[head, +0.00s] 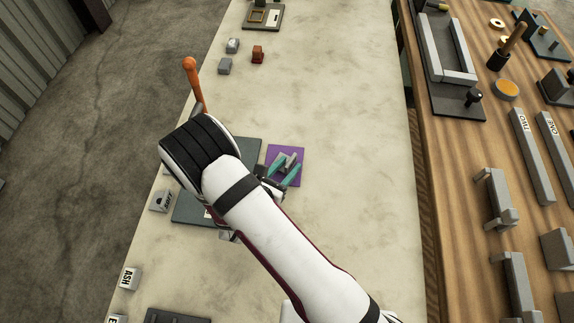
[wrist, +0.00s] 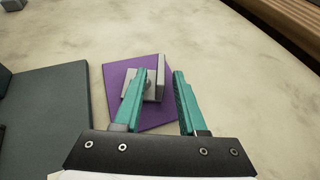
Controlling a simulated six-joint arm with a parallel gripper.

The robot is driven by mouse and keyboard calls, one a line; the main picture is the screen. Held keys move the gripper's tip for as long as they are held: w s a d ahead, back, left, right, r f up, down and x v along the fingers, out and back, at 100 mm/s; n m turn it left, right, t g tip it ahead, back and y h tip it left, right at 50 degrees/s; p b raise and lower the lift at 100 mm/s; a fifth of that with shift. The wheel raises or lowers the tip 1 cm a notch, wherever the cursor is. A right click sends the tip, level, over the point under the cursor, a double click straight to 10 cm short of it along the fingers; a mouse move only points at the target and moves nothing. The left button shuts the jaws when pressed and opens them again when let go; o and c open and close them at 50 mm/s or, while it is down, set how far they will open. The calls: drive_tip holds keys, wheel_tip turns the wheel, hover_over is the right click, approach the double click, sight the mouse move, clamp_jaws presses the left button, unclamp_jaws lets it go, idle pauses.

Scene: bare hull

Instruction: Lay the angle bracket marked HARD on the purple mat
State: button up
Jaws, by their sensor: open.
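The purple mat (head: 299,156) lies on the pale bench under my gripper; it also shows in the wrist view (wrist: 114,82). A grey angle bracket (wrist: 160,66) appears to rest on the mat, one plate flat and one standing; no marking on it can be read. My gripper (wrist: 160,74) is open with teal fingers. The standing plate is between the fingers in the picture, and the left finger hides part of the flat plate. I cannot tell whether either finger touches the bracket. In the head view the bracket (head: 287,158) is partly hidden by the fingers.
A dark grey board (head: 246,149) lies left of the mat, partly behind my arm. A labelled grey block (head: 162,200) and an orange-handled thing (head: 192,75) stand nearby. Small blocks (head: 232,46) are farther back. The bench right of the mat is clear.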

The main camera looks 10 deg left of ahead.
drive_tip(key=shift+s+r, duration=0.1)
drive_tip(key=shift+r, duration=0.1)
drive_tip(key=v, duration=1.1)
drive_tip(key=shift+s+a+r, duration=0.1)
drive_tip(key=shift+s+a, duration=0.1)
drive_tip(key=shift+s, duration=0.15)
drive_tip(key=s+d+r+m+g+h, duration=0.1)
drive_tip(key=d+r+m+g+h, duration=0.2)
drive_tip(key=d+r+m+g, duration=0.35)
drive_tip(key=s+d+r+m+g+h, duration=0.1)
drive_tip(key=d+r+m+g+h, duration=0.2)
drive_tip(key=d+m, duration=0.7)
drive_tip(key=s+d+r+m+g+y, duration=0.3)
drive_tip(key=s+d+m+g, duration=0.1)
drive_tip(key=s+m, duration=0.25)
drive_tip(key=s+a+r+m+y, duration=0.4)
drive_tip(key=m+y, duration=0.5)
drive_tip(key=m, duration=0.5)
drive_tip(key=shift+s+a+t+y, duration=0.25)
drive_tip(key=shift+s+t+y, duration=0.2)
drive_tip(key=shift+s, duration=0.45)
